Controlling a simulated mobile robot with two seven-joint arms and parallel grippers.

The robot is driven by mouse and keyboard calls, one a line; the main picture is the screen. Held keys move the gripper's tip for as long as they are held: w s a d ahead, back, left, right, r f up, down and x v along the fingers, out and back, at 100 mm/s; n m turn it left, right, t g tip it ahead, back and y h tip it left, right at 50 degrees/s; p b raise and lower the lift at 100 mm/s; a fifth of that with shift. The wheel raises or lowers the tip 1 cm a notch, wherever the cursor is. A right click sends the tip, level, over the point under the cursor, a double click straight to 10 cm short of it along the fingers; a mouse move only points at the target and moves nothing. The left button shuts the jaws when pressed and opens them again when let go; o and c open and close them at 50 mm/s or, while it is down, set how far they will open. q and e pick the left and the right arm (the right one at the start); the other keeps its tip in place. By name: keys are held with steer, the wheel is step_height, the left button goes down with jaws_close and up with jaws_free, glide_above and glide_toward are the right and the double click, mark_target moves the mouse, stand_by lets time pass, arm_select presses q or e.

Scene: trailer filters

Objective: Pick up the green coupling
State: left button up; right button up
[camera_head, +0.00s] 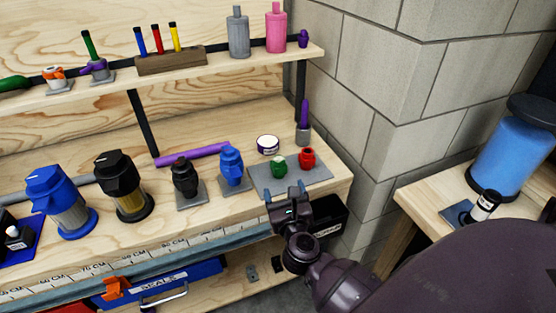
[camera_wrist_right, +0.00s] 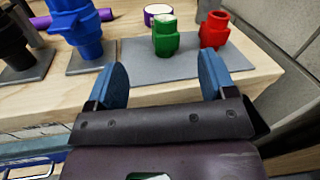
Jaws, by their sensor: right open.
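The green coupling (camera_head: 279,167) stands upright on a grey mat (camera_head: 314,178) at the right end of the workbench. In the right wrist view the green coupling (camera_wrist_right: 165,37) is beyond the fingertips, between the two fingers in the picture. My right gripper (camera_head: 290,193) is open and empty at the bench's front edge, just in front of the mat. Its two blue fingers also show in the right wrist view (camera_wrist_right: 162,80), apart from the coupling. My left gripper is not in view.
A red coupling (camera_head: 307,158) stands on the mat, close right of the green one. A blue fitting (camera_head: 232,166) stands to the left, and a white-topped purple round container (camera_head: 268,144) behind. A shelf (camera_head: 215,66) runs above; a block wall (camera_head: 350,120) is at right.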

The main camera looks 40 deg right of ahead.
mark_target(280, 164)
steer(key=shift+w+d+f+m+g+h, duration=0.15)
steer(key=shift+w+d+m, duration=0.35)
steer(key=shift+w+d, duration=0.7)
steer(key=shift+w+d+r+m+g+h, duration=0.1)
steer(key=shift+w+d+m+h, duration=0.3)
steer(key=shift+w, duration=1.45)
steer(key=shift+w+d+f+m+g+h, duration=0.1)
steer(key=shift+w+d+m, duration=0.5)
steer(key=shift+w+d, duration=0.7)
steer(key=shift+w+a, duration=0.2)
steer(key=shift+a, duration=0.05)
steer(key=c, duration=1.1)
